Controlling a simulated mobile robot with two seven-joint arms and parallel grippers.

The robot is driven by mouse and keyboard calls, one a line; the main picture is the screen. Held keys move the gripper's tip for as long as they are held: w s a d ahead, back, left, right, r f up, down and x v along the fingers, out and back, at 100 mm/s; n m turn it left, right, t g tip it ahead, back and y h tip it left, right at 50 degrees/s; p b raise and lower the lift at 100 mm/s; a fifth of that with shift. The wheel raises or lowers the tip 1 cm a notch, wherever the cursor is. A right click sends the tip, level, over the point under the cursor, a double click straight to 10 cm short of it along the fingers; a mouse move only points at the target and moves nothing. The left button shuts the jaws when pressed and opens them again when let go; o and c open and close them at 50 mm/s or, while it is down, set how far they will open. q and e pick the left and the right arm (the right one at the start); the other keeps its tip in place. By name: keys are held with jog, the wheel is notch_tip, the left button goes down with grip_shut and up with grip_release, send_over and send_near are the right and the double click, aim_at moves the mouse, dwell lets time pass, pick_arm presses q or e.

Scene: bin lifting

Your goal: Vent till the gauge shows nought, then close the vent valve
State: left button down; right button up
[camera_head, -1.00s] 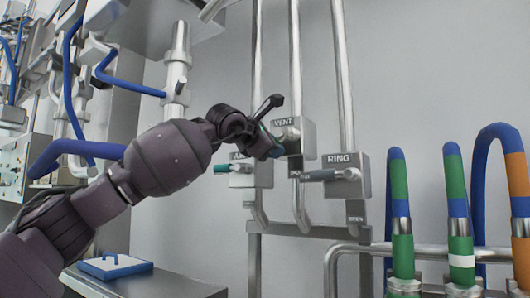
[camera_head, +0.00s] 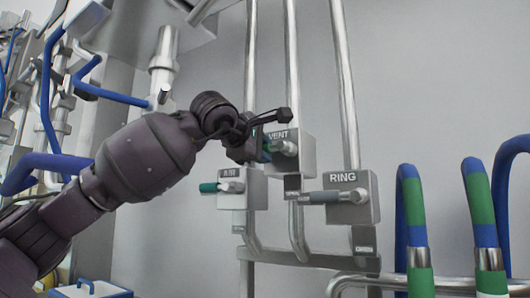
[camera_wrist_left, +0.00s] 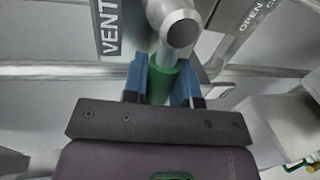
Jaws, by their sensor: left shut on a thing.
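The VENT valve (camera_head: 303,150) is a grey box on the middle steel pipe. Its handle sticks out to the left, and my left gripper (camera_head: 266,148) is shut on it, hiding most of the grip. In the left wrist view, the green handle grip (camera_wrist_left: 161,86) sits between the blue fingers of the left gripper (camera_wrist_left: 165,78), below the round metal hub (camera_wrist_left: 181,28). The VENT label and part of an OPEN marking show there. No gauge can be made out in either view. My right gripper is not in view.
The AIR valve (camera_head: 255,187), with a green handle, is just below left of my gripper. The RING valve (camera_head: 357,205), with a grey handle, is to the lower right. Banded hoses (camera_head: 482,215) rise at right. A blue-edged tray (camera_head: 90,291) lies at lower left.

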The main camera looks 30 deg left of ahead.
pick_arm(q)
jog(key=shift+r+m, duration=0.2)
jog(key=shift+m, duration=0.1)
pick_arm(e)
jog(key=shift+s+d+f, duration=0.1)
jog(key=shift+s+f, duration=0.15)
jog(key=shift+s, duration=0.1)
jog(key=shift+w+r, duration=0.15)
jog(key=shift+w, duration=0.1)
pick_arm(q)
jog(key=c, duration=0.9)
grip_release()
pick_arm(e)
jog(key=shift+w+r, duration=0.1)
pick_arm(q)
jog(key=shift+s, duration=0.1)
jog(key=b+v, duration=0.1)
jog(key=v, duration=0.9)
jog(key=shift+s+r+b, duration=0.1)
jog(key=shift+s+b, duration=0.25)
jog(key=shift+b, duration=0.05)
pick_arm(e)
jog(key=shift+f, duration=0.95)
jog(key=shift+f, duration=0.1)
